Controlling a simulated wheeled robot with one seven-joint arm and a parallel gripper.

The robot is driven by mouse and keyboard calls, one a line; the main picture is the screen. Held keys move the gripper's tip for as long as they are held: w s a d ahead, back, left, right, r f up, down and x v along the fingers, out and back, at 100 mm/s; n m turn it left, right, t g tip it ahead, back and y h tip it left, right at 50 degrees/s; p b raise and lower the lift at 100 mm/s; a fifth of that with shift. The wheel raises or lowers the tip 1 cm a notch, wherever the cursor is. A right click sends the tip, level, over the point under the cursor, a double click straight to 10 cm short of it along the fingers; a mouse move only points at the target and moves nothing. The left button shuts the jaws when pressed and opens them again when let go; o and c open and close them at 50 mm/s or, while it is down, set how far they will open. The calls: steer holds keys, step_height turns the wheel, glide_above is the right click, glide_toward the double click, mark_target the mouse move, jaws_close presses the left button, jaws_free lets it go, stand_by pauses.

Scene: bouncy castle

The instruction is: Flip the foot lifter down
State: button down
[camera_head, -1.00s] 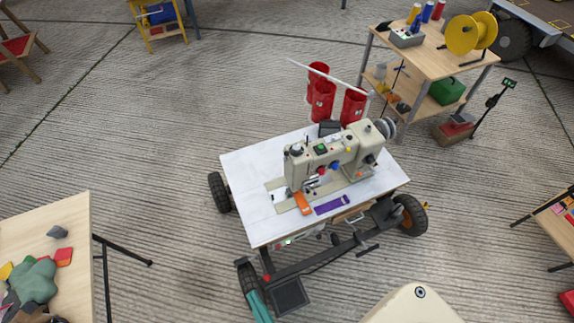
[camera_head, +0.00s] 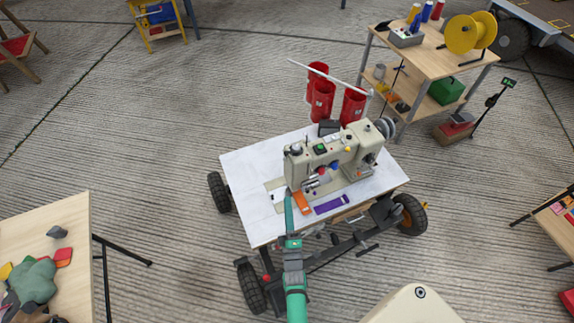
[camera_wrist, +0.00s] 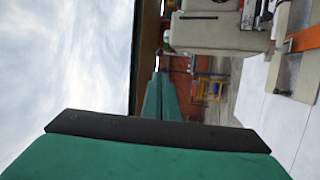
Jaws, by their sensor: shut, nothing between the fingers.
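The cream sewing machine (camera_head: 345,150) stands on a white-topped wheeled table (camera_head: 245,180). Its head end is at the left, above an orange strip (camera_head: 302,204). The foot lifter is too small to make out for certain among the parts at the head. My teal gripper (camera_head: 288,197) reaches up over the table's front edge, its tip just left of the orange strip and by the machine's head. In the wrist view my gripper's fingers (camera_wrist: 160,85) are together and empty, with cream machine body (camera_wrist: 215,32) close beyond. Whether the tip touches the machine cannot be told.
A purple strip (camera_head: 331,204) lies on the tabletop right of the orange one. Red cylinders (camera_head: 322,98) stand behind the table. A wooden shelf cart (camera_head: 435,62) is at the back right, and another table (camera_head: 70,215) is at the left. Concrete floor between them is clear.

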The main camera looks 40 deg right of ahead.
steer(key=shift+w+d, duration=0.3)
steer(key=shift+d, duration=0.35)
glide_toward(285, 156)
steer(key=w+d+r, duration=0.2)
steer(key=w+r, duration=0.1)
steer(key=r, duration=0.1)
steer(key=shift+w+d, duration=0.4)
